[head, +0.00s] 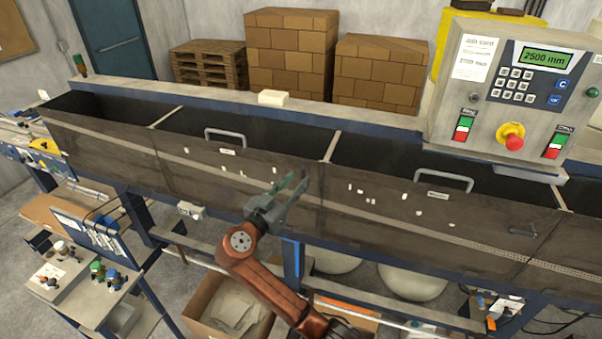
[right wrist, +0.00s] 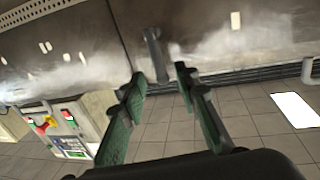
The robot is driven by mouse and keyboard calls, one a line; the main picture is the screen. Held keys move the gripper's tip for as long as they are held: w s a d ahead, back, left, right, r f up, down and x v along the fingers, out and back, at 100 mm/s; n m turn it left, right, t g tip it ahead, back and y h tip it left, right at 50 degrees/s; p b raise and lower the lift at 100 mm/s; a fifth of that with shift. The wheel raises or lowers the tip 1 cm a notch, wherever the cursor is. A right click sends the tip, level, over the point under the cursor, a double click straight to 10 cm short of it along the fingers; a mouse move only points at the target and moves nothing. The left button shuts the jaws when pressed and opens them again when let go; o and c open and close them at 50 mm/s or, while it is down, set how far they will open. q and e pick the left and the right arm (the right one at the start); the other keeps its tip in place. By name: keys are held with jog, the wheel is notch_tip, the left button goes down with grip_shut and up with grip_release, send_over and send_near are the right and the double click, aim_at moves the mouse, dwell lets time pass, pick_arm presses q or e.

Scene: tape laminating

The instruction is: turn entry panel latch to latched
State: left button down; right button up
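My right gripper (head: 291,183) is open and empty in front of the middle panels, well left of that handle. In the right wrist view, the open green fingers (right wrist: 158,84) point at a grey bar handle (right wrist: 155,54) on a dark panel, apart from it. I cannot tell if this is the same handle. My left gripper is not in view.
A control box (head: 510,90) with a red stop button stands at the upper right. Pull handles (head: 443,181) rise from the panel tops. A shelf cart (head: 90,270) stands lower left, and an open carton (head: 228,310) sits below the machine.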

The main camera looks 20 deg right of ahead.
aim_at(302, 174)
jog(key=shift+p+x, duration=0.45)
jog(key=shift+x, duration=1.3)
jog(key=shift+c, duration=0.7)
grip_shut()
